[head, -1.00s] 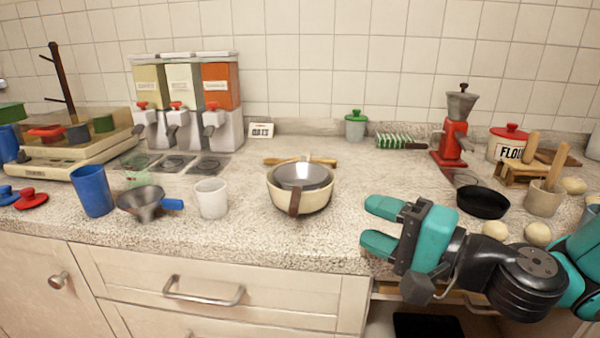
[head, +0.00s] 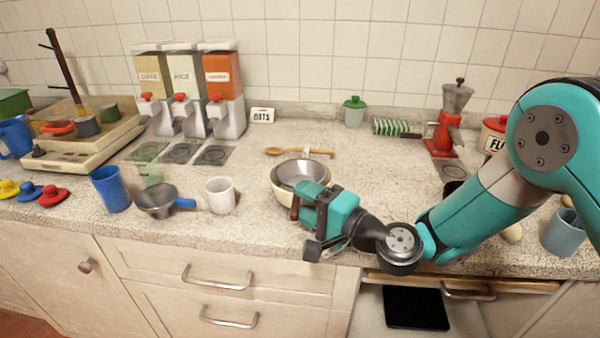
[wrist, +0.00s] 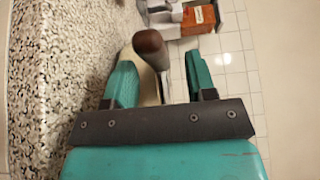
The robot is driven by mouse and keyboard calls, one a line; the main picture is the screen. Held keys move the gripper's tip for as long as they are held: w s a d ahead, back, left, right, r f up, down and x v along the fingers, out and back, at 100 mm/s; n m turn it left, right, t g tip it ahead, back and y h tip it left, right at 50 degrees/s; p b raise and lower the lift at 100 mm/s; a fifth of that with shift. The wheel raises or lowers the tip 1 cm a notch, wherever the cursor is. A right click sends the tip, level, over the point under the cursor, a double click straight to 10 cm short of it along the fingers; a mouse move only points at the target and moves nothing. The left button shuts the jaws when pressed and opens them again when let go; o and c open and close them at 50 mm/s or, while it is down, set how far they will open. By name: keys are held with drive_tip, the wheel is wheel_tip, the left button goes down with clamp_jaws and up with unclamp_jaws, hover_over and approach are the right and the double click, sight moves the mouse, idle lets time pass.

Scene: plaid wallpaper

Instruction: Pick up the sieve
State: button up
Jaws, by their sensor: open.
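The sieve (head: 303,172) is a metal bowl with a brown handle, resting in a cream bowl (head: 283,195) near the counter's middle. Its handle points to the counter's front and is partly hidden by my gripper (head: 302,203) in the head view. In the wrist view the brown handle (wrist: 150,48) lies between the two teal fingers of my gripper (wrist: 160,62), nearer the left finger. My gripper is open, with a gap visible beside the handle.
A wooden spoon (head: 285,152) lies behind the bowl. Dispensers (head: 190,90) stand at the back left. A drawer (head: 460,284) is open below my arm.

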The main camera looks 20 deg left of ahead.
drive_tip(key=shift+w+a, duration=0.15)
drive_tip(key=shift+a, duration=0.3)
drive_tip(key=shift+c, duration=0.5)
clamp_jaws()
